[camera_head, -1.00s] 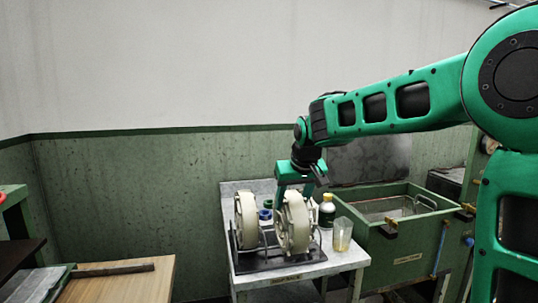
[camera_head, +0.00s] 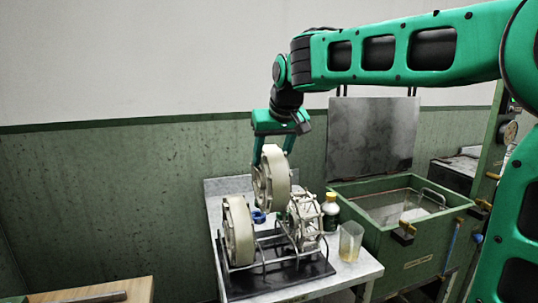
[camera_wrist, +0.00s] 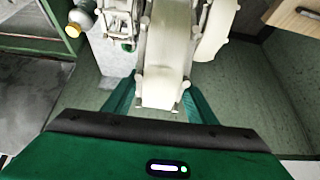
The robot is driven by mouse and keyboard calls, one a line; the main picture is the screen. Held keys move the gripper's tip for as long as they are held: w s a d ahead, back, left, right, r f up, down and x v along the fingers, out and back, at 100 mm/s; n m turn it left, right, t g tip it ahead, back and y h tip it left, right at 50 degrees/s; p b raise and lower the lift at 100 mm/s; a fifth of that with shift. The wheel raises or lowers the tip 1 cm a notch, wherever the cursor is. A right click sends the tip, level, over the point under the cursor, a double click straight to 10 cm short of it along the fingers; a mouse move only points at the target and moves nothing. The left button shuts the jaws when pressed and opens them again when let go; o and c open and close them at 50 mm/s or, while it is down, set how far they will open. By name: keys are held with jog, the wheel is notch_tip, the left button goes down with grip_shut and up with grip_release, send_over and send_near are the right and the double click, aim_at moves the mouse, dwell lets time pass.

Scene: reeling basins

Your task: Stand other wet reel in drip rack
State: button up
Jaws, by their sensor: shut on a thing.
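My gripper (camera_head: 272,150) is shut on a cream-wound reel (camera_head: 272,178) and holds it upright above the drip rack (camera_head: 300,278). In the wrist view the held reel (camera_wrist: 166,50) lies between my two fingers. The rack is a dark base with wire supports on the grey table. A second cream-wound reel (camera_head: 238,232) stands in the rack's left part; it also shows in the wrist view (camera_wrist: 217,30). A bare, open-framed reel (camera_head: 307,220) stands in its right part. The held reel is above and between these two.
A yellow-capped bottle (camera_head: 331,212) and a clear beaker with amber liquid (camera_head: 350,241) stand right of the rack. A blue item (camera_head: 259,216) is behind it. A green basin (camera_head: 405,245) stands to the right. A wooden-topped surface (camera_head: 100,290) is at lower left.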

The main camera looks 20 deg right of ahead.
aim_at(279, 181)
jog(key=shift+d+f, duration=0.2)
jog(key=shift+f, duration=7.05)
jog(key=o, duration=1.2)
jog(key=shift+s, duration=0.1)
jog(key=v, duration=1)
jog(key=shift+s+r, duration=0.1)
jog(key=shift+r, duration=0.15)
